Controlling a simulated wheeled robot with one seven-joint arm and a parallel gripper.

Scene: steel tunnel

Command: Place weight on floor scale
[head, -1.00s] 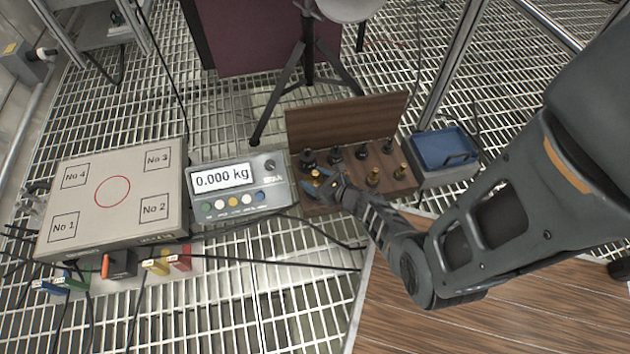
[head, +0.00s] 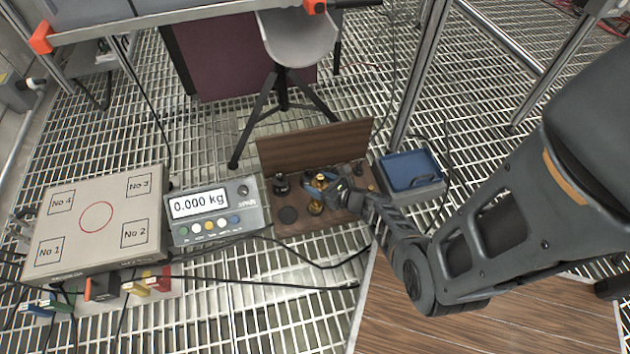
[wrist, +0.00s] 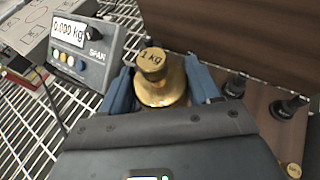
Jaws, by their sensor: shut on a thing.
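My gripper (head: 320,183) is shut on a brass weight (wrist: 162,82) marked 1 kg. In the wrist view its blue fingers stand on both sides of the weight, which looks upright. In the head view the held weight (head: 319,179) is over the wooden weight box (head: 290,228), seemingly raised above it. The floor scale (head: 68,221) is at the left, its top bare, with a red circle in the middle and squares No 1 to No 4. Its display unit (head: 216,213) reads 0.000 kg and stands between the scale and the box.
Other weights, including a dark one (head: 281,184) and a brass one (head: 316,207), stand in the box, whose lid (head: 315,146) is open at the back. A blue tray (head: 410,170) is to its right. Cables (head: 290,283) cross the grating. A tripod stool (head: 298,40) stands behind.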

